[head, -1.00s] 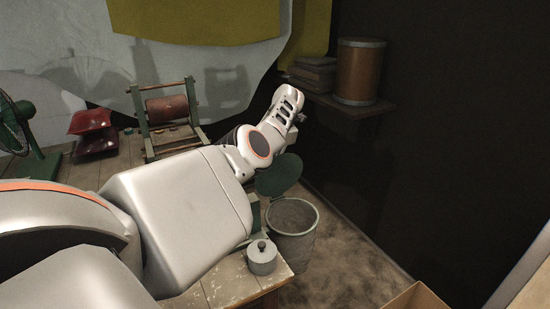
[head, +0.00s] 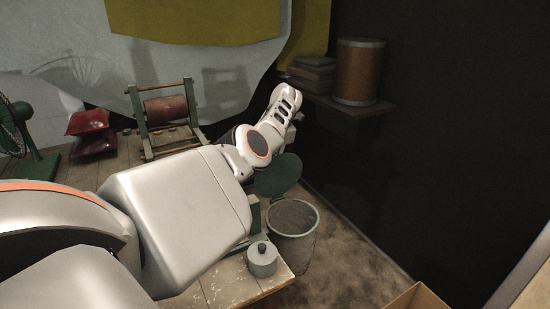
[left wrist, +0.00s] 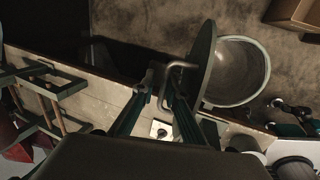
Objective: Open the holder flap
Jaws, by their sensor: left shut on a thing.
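The flap appears to be the dark green round plate (head: 278,176) beside the rim of the grey bin in the head view. In the left wrist view the plate (left wrist: 204,62) is seen nearly edge-on, upright at the bin's left side. A bent metal handle (left wrist: 177,72) stands out on its left. My left gripper (left wrist: 162,84) has its fingertips at this handle and is shut on it. In the head view my arm hides these fingers.
The open bin (head: 293,228) stands at the table's right end. A lidded grey pot (head: 262,260) sits on the table corner. A green frame with a reddish roller (head: 167,109) stands farther back. A wall shelf (head: 350,108) holds a brown drum (head: 359,72).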

